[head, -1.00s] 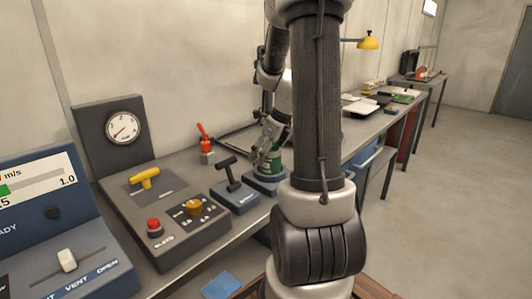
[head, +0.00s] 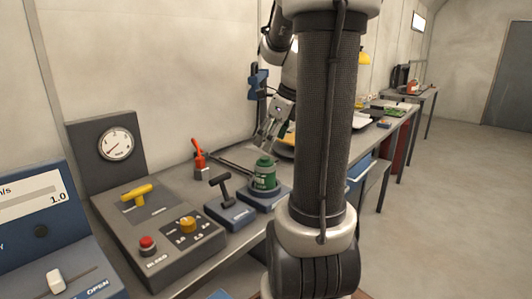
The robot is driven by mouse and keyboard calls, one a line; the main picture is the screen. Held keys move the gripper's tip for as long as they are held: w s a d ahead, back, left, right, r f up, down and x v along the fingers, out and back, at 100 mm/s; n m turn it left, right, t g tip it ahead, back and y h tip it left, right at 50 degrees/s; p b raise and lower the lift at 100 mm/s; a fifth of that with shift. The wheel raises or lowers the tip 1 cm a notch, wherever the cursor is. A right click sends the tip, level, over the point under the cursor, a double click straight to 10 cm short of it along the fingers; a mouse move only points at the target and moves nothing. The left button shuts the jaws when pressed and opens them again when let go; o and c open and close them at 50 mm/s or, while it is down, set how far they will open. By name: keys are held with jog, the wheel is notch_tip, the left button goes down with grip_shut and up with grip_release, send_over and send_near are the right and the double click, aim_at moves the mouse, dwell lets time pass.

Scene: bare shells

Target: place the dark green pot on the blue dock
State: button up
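The dark green pot (head: 264,173) stands upright on the blue dock (head: 271,197) on the bench, just right of a small lever box. A pale band runs around its side. My gripper (head: 267,144) is above and behind the pot, with its fingers pointing down and apart from the pot. Its fingers look spread, with nothing between them. My arm hides part of the bench to the right of the dock.
The lever box (head: 231,214) stands close left of the dock. A red-handled switch (head: 199,158) is behind it. A grey control panel (head: 158,228) with a yellow handle and red button lies further left. A gauge (head: 116,145) stands behind the panel.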

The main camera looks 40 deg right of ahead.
jog(key=s+a+n, duration=0.7)
jog(key=n, duration=0.8)
jog(key=s+a+r+n+h, duration=0.1)
jog(key=s+a+n, duration=0.6)
jog(key=n, duration=0.9)
jog(key=shift+a+r, duration=0.25)
jog(key=shift+a, duration=0.45)
jog(key=shift+w, duration=0.1)
